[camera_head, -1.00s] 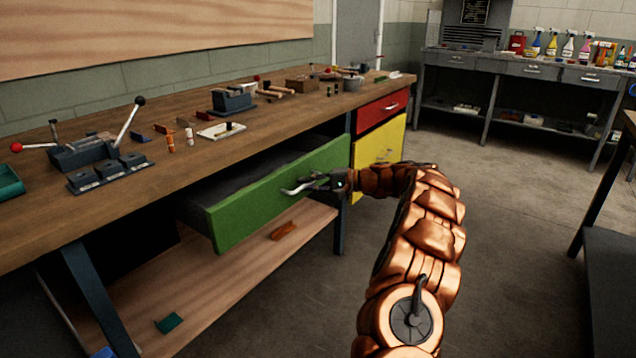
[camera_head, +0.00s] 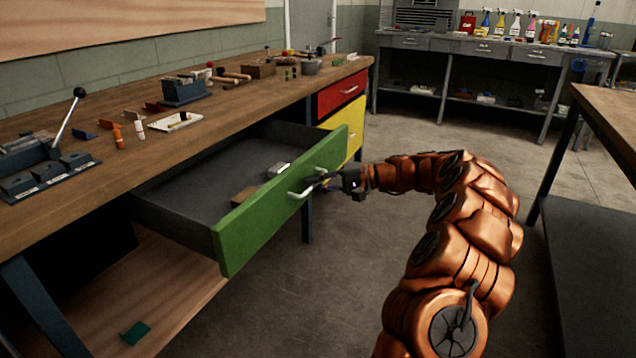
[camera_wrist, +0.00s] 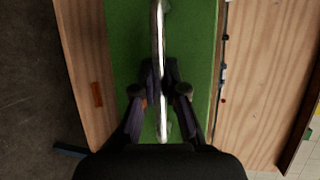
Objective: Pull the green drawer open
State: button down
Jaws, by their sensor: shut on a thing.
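The green drawer (camera_head: 265,222) stands well out from under the wooden workbench in the head view. Its grey inside shows, with a white item (camera_head: 279,169) and a brown block (camera_head: 244,195) lying in it. A silver bar handle (camera_head: 300,192) is on its front. My gripper (camera_head: 322,184) is shut on this handle, reaching in from the right. In the wrist view the handle (camera_wrist: 160,40) runs upright between the two fingers (camera_wrist: 160,88), in front of the green drawer front (camera_wrist: 198,45).
The workbench top (camera_head: 225,110) carries a lever clamp (camera_head: 66,120), a blue-grey vise (camera_head: 184,90) and small tools. A red drawer (camera_head: 341,95) and a yellow drawer (camera_head: 349,128) are shut at the right. Another table (camera_head: 610,105) stands at the right; open floor lies between.

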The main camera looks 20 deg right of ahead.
jog(key=c, duration=1.2)
grip_release()
jog(key=shift+d, duration=0.15)
jog(key=v, duration=1.1)
jog(key=shift+s+d, duration=0.2)
jog(key=shift+d, duration=0.15)
